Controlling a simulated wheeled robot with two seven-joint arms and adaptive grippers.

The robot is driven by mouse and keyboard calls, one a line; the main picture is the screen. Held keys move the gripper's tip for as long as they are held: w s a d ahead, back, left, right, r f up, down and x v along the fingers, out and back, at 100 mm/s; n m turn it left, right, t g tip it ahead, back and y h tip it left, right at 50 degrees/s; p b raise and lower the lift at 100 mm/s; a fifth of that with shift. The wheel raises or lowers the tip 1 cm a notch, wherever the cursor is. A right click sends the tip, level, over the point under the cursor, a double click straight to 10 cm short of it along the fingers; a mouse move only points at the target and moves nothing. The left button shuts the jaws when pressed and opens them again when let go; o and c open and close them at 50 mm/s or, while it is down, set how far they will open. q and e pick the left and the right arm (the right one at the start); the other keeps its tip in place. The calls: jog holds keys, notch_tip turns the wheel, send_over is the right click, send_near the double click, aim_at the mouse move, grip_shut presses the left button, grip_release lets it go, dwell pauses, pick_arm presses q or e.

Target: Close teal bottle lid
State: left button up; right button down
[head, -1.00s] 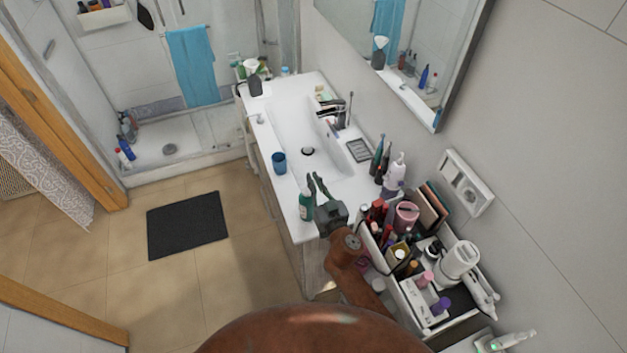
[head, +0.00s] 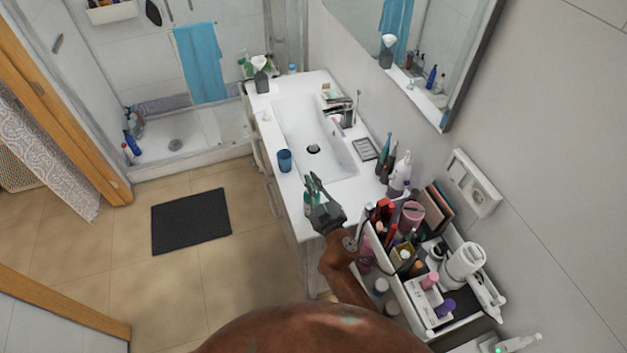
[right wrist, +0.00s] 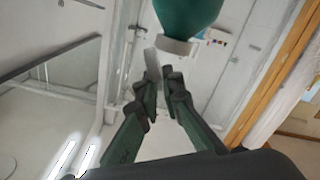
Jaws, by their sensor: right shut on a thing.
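The teal bottle (head: 309,201) stands at the front edge of the white washbasin counter, partly hidden by my right gripper (head: 312,182). In the right wrist view the teal bottle (right wrist: 185,12) is large at the top, with a pale collar (right wrist: 177,46) at its end. A pale flat lid piece (right wrist: 152,64) shows beside the collar, at the tips of my right gripper (right wrist: 162,73). The fingers are close together and shut on this lid. Whether the lid touches the collar is hard to tell. My left gripper is out of view.
A blue cup (head: 284,160) stands on the counter (head: 345,196) beyond the bottle. The sink (head: 305,135) lies behind it. To the right is a crowded cosmetics cart (head: 420,305). Several bottles, among them a white pump bottle (head: 400,175), stand by the wall.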

jog(key=shift+a+n, duration=0.1)
jog(key=shift+n, duration=0.2)
jog(key=shift+f, duration=0.1)
jog(key=c, duration=2)
grip_release()
jog(key=shift+c, duration=0.2)
jog(key=v, duration=1.2)
